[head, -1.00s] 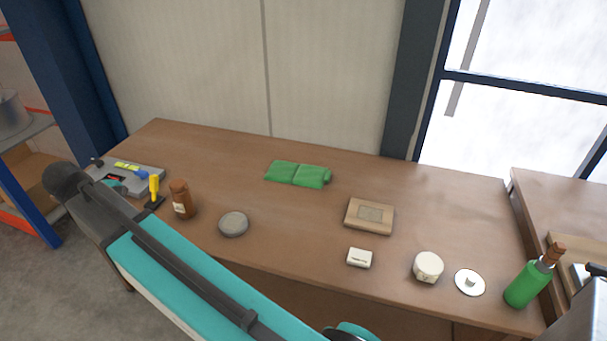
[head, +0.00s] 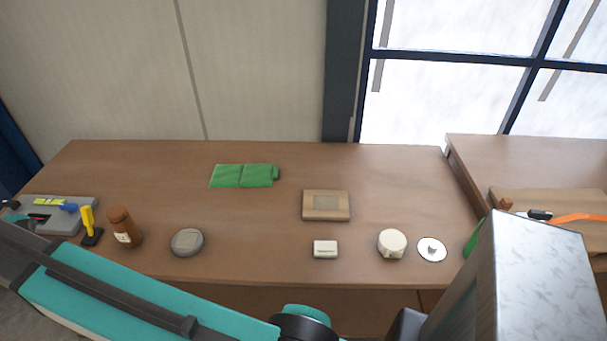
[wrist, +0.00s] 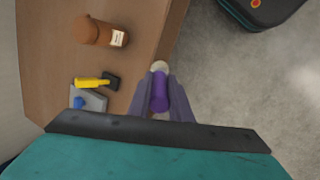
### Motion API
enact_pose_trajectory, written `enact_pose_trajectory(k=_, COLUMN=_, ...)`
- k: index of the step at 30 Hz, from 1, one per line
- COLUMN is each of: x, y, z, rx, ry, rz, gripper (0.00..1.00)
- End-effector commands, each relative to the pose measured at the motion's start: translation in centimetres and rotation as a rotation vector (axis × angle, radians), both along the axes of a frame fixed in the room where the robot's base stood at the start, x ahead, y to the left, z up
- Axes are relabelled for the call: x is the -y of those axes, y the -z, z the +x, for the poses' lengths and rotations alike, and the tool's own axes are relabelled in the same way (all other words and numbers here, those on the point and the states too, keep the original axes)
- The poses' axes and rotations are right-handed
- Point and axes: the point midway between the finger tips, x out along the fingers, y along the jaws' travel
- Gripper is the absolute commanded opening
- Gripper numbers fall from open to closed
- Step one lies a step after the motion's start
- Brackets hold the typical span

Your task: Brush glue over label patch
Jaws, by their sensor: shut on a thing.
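In the wrist view my gripper (wrist: 160,92) is shut on a purple-handled thing (wrist: 160,97) with a pale round tip, probably the brush. It is beside the bench edge, near the brown bottle and the yellow-handled tool. A flat brown board with a greyish square patch (head: 326,203), likely the label patch, lies on the bench in the head view. A round cream pot (head: 392,244) stands right of the patch, with a white disc with a small knob (head: 431,249) beside it. My gripper is not clearly visible in the head view.
On the wooden bench (head: 270,225) are a green folded cloth (head: 244,176), a small white block (head: 325,249), a grey round tin (head: 187,242), a brown bottle (head: 124,227), a yellow-handled tool (head: 88,224) and a grey tray (head: 66,212). A green bottle (head: 472,243) is mostly hidden.

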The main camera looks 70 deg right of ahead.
Motion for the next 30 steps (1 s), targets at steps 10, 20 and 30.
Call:
enact_pose_trajectory(k=10, x=3.1, y=0.0, z=-0.1, rx=-0.001, ry=0.048, rz=0.001, gripper=0.0)
enact_pose_trajectory(k=20, x=12.0, y=0.3, z=-1.4, rx=-0.003, ry=0.191, rz=0.007, gripper=0.0)
enact_pose_trajectory(k=30, x=21.8, y=0.7, z=-4.4, rx=-0.005, ry=0.356, rz=0.013, gripper=0.0)
